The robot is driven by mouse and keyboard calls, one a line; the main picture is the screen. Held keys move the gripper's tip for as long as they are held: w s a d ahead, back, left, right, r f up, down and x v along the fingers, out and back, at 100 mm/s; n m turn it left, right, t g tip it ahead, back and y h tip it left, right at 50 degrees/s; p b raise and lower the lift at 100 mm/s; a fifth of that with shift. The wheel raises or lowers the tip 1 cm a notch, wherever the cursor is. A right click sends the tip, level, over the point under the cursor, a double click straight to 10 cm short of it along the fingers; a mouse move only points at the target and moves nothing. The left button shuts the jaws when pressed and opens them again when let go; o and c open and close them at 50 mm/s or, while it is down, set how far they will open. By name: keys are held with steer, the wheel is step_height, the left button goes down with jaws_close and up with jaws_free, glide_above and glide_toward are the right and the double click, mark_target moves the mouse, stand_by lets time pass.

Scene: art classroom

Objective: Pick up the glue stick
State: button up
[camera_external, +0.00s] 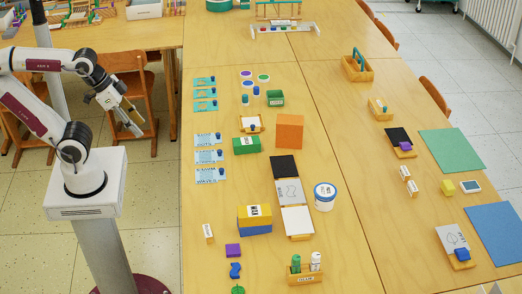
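A small wooden holder (304,277) stands near the front edge of the long table, with a label that seems to read "GLUE". A green stick (296,263) and a white stick (315,261) stand upright in it, side by side. They look like glue sticks, but their print is too small to read. My gripper (136,127) hangs in the air left of the table, pointing down, far from the holder. Its fingers are too small to tell whether they are open or shut. I see nothing held in it.
Behind the holder are a white tub (325,195), a yellow-and-blue block stack (255,219) and white, grey and black panels (297,221). The table right of the holder is clear. Chairs (135,95) stand near my arm.

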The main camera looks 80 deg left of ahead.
steer(key=w+d+f+m+t+h, duration=0.1)
steer(key=w+d, duration=0.4)
steer(key=w, duration=0.5)
steer(key=w+d+f+m+t+h, duration=0.15)
steer(key=w+d, duration=0.35)
steer(key=w, duration=0.5)
steer(key=w+d+f+t, duration=0.1)
steer(key=w+d, duration=0.4)
steer(key=w, duration=0.4)
steer(key=w+d+f+t, duration=0.2)
steer(key=w+d+f, duration=0.3)
steer(key=w, duration=0.1)
steer(key=m+t+h, duration=0.2)
steer(key=h, duration=0.1)
glide_toward(295, 268)
steer(key=w+a+r, duration=0.1)
steer(key=w+r, duration=0.1)
steer(key=w, duration=0.1)
steer(key=shift+s+a, duration=0.1)
steer(key=shift+x, duration=1.3)
